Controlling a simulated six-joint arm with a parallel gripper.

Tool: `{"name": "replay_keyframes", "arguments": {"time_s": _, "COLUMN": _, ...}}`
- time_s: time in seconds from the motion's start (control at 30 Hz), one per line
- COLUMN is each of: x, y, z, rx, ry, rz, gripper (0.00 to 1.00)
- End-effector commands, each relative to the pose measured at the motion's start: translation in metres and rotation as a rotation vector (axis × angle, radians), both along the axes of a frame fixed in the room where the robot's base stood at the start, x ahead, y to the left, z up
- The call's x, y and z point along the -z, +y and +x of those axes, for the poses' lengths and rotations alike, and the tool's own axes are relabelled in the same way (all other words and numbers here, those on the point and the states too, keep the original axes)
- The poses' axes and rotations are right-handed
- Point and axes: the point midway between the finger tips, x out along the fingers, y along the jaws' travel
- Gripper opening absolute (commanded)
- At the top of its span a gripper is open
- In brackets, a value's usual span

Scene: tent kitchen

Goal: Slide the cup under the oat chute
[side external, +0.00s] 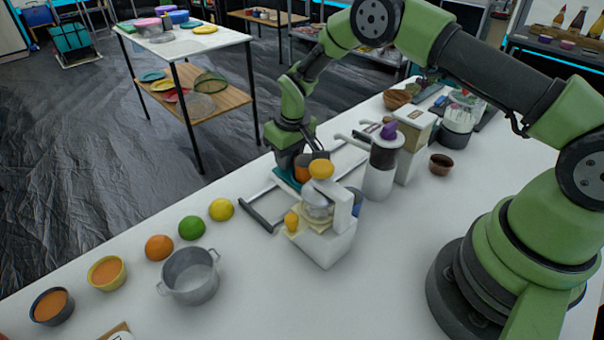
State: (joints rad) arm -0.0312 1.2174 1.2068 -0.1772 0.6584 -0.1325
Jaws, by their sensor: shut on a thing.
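My gripper (290,175) points down near the middle of the counter, behind the citrus juicer. It is shut on a partly hidden thing with an orange patch (302,174); I cannot tell whether this is the cup. The juicer hides its lower part. I cannot read the label or tell for sure which one has the oat chute. A small brown cup or bowl (441,164) stands right of the beige dispenser, apart from my gripper.
The white juicer (325,240) with a yellow-orange top stands close in front of my gripper. A dark-ended rail frame (262,214) lies left of it. Fruit (191,227), a grey pot (189,276) and bowls (107,272) line the left.

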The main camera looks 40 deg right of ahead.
Motion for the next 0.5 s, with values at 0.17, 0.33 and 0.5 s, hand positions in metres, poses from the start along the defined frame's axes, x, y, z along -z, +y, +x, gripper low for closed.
{"name": "replay_keyframes", "arguments": {"time_s": 0.17, "x": 0.0, "y": -0.016, "z": 0.0, "rx": 0.004, "ry": 0.0, "rz": 0.0, "gripper": 0.1}}
{"name": "replay_keyframes", "arguments": {"time_s": 0.33, "x": 0.0, "y": -0.03, "z": 0.0, "rx": 0.004, "ry": -0.001, "rz": 0.0, "gripper": 0.1}}
{"name": "replay_keyframes", "arguments": {"time_s": 0.5, "x": 0.0, "y": -0.044, "z": 0.0, "rx": 0.004, "ry": 0.0, "rz": 0.0, "gripper": 0.1}}
